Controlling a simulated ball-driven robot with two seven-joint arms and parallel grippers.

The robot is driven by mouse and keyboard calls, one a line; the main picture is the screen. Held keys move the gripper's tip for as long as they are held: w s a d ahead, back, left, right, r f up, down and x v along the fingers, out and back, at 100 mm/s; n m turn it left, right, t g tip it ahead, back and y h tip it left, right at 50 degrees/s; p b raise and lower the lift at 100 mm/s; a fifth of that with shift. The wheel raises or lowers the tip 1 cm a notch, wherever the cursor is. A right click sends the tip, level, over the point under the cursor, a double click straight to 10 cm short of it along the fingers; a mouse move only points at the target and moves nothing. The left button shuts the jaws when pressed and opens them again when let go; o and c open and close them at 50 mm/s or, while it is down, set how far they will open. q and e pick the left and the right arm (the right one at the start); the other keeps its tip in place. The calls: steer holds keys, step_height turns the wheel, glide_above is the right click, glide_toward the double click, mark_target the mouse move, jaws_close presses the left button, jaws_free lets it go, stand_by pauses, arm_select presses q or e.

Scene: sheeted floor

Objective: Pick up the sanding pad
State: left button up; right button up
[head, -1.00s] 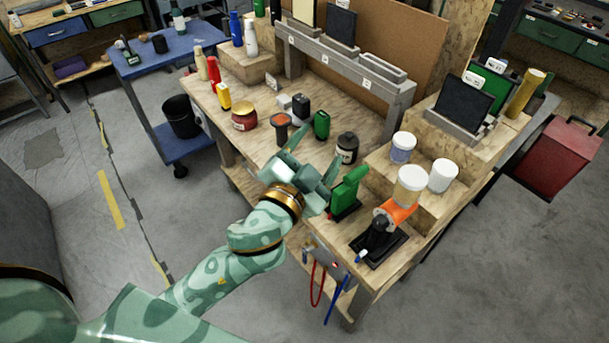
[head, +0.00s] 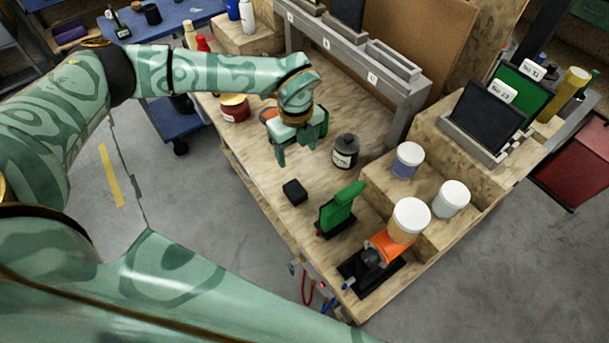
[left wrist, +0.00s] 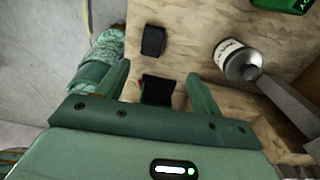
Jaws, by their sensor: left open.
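A small black block (head: 295,191), which looks like the sanding pad, lies flat on the wooden bench near its front edge. It also shows in the left wrist view (left wrist: 153,41), just beyond the fingertips. My left gripper (head: 297,153) points down above the bench, behind the pad and to the left of the dark bottle. Its fingers are apart and nothing is between them. In the left wrist view, a black base with a reddish edge shows beyond the finger gap. My right gripper is not in view.
A dark bottle (head: 345,151) stands right of my left gripper. A green brush-like tool (head: 340,209) stands right of the pad, with an orange tool (head: 383,246) beyond it. White-lidded jars (head: 409,217) are on a step at right. A red-bodied jar (head: 234,108) stands behind left.

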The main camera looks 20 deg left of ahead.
arm_select(q)
step_height(320, 180, down, 4)
steer(key=s, duration=0.1)
steer(key=b, duration=0.1)
glide_above(295, 189)
steer(key=f, duration=0.4)
steer(key=shift+s+f, duration=0.25)
steer(key=shift+w+d+f, duration=0.1)
steer(key=shift+w+f, duration=0.4)
steer(key=shift+f, duration=0.9)
steer(key=f, duration=0.2)
steer(key=f+b, duration=0.1)
steer(key=shift+s+f, duration=0.25)
steer(key=shift+w+f, duration=0.1)
steer(key=shift+f, duration=0.1)
steer(key=shift+r, duration=0.1)
steer(key=c, duration=1.1)
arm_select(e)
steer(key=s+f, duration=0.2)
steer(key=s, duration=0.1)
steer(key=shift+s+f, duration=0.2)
